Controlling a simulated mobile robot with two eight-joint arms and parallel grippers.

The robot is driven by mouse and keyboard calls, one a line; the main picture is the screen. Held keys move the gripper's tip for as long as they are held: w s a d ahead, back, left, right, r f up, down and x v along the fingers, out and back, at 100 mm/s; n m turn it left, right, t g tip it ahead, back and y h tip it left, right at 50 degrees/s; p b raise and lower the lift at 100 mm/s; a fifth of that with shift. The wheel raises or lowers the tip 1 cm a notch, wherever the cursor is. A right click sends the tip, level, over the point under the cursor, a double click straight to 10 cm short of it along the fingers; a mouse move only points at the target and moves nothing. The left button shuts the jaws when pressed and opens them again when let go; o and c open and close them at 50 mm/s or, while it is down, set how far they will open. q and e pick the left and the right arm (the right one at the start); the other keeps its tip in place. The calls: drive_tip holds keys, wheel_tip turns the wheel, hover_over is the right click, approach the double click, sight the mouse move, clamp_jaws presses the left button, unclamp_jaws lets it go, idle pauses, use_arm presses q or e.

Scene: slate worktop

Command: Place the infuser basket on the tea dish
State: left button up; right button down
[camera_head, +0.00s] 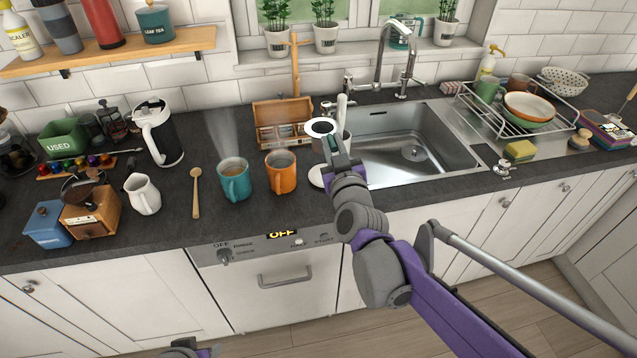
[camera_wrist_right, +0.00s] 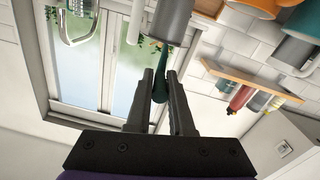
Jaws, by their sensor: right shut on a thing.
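The infuser basket (camera_head: 322,127) shows as a pale round rim around a darker opening, in front of the sink's left end. My right gripper (camera_head: 332,147) is shut on its handle. In the right wrist view, the grey basket (camera_wrist_right: 172,20) is at the top, and its dark green handle is between the fingers of my right gripper (camera_wrist_right: 160,92). A white dish (camera_head: 316,178), which looks like the tea dish, lies on the worktop below, partly hidden by my right gripper. The basket is held above the dish, apart from it. Only a bit of my left arm shows at the bottom edge.
An orange mug (camera_head: 282,178) and a teal mug (camera_head: 234,185) stand left of the dish. A wooden box (camera_head: 283,112) stands behind. A grey holder with a white-handled tool stands close behind my right gripper. The sink (camera_head: 410,150) is to the right.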

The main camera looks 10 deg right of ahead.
drive_tip(key=shift+s+d+f, duration=0.1)
drive_tip(key=shift+d+f, duration=0.05)
drive_tip(key=shift+d, duration=0.15)
wheel_tip(320, 180, down, 10)
drive_tip(key=b, duration=0.1)
drive_tip(key=shift+d, duration=0.15)
drive_tip(key=shift+b, duration=0.3)
drive_tip(key=c, duration=0.8)
unclamp_jaws()
drive_tip(key=shift+f, duration=0.1)
